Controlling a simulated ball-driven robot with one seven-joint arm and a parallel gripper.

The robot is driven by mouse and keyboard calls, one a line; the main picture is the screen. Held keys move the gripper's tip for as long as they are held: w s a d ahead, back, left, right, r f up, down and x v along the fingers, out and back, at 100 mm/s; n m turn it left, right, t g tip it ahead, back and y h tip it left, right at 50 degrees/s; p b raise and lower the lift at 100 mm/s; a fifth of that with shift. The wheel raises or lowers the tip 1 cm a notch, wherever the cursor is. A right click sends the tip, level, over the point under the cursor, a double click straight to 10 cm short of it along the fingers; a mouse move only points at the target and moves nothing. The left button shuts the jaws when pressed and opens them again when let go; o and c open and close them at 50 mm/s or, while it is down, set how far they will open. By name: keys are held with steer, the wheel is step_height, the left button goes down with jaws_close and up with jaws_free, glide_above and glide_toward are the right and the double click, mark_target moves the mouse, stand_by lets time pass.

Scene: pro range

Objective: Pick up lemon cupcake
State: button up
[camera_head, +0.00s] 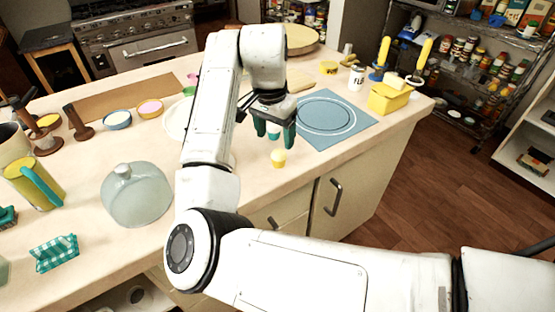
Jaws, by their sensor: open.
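A small yellow cupcake (278,158), likely the lemon one, stands upright on the wooden counter near its front edge. My gripper (275,135) points down above and just behind it in the picture, with its dark green fingers apart. A small teal cup or cupcake (273,132) shows between the fingers, beyond or below them; I cannot tell its exact depth. The yellow cupcake looks clear of the fingers, and nothing appears held.
A blue round-patterned mat (325,118) lies right of my gripper. A yellow box (388,101) and a white can (356,78) stand farther right. A glass dome (137,194) stands left of my arm. A white plate (178,120) is partly hidden behind my arm.

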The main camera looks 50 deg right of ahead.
mark_target(278, 153)
steer(key=shift+d+f+p, duration=0.15)
steer(key=shift+d+f, duration=0.1)
steer(key=shift+f, duration=1.2)
steer(key=shift+d+f+p, duration=0.1)
steer(key=shift+d+f, duration=0.1)
steer(key=shift+f, duration=1.2)
steer(key=shift+d+f+p, duration=0.15)
steer(key=shift+d+f, duration=0.1)
steer(key=shift+f, duration=1.2)
steer(key=c, duration=1.1)
steer(key=shift+r, duration=0.1)
steer(key=shift+c, duration=0.2)
